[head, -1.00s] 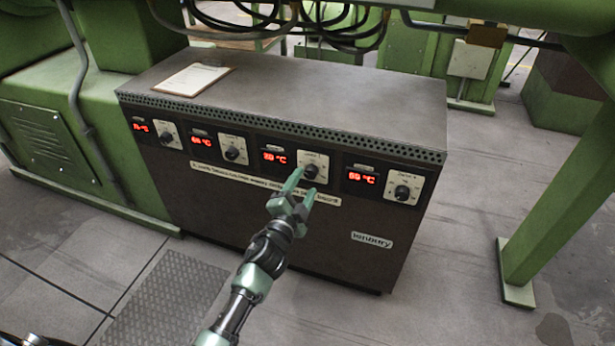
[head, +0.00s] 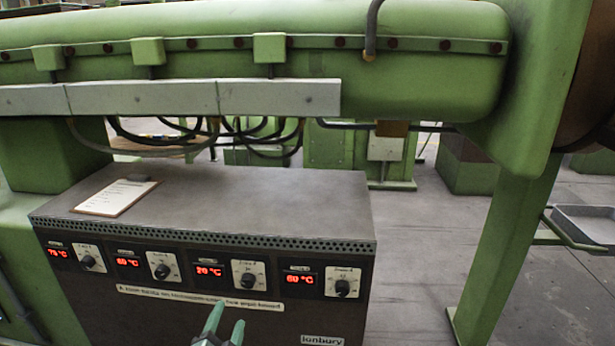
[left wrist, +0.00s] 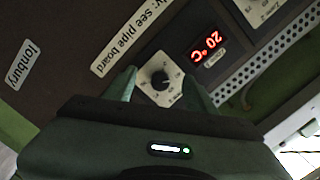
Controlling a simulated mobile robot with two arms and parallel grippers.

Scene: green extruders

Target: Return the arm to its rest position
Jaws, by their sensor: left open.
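My left gripper (head: 224,325) shows at the bottom edge of the head view, its two green fingers pointing up in front of the control cabinet (head: 330,205). It is open and empty, and most of its arm is below the frame. In the left wrist view the fingers (left wrist: 166,85) stand apart on either side of a black dial (left wrist: 160,79); whether they touch its plate I cannot tell. This dial also shows in the head view (head: 248,280), beside a red display (head: 209,271) reading 20 °C. My right gripper is not in view.
The cabinet has several dials and red displays. A clipboard (head: 115,197) lies on its top. A large green machine barrel (head: 400,60) spans above, with black hoses behind. A green post (head: 490,260) stands at the right. Open grey floor (head: 420,240) lies between the cabinet and post.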

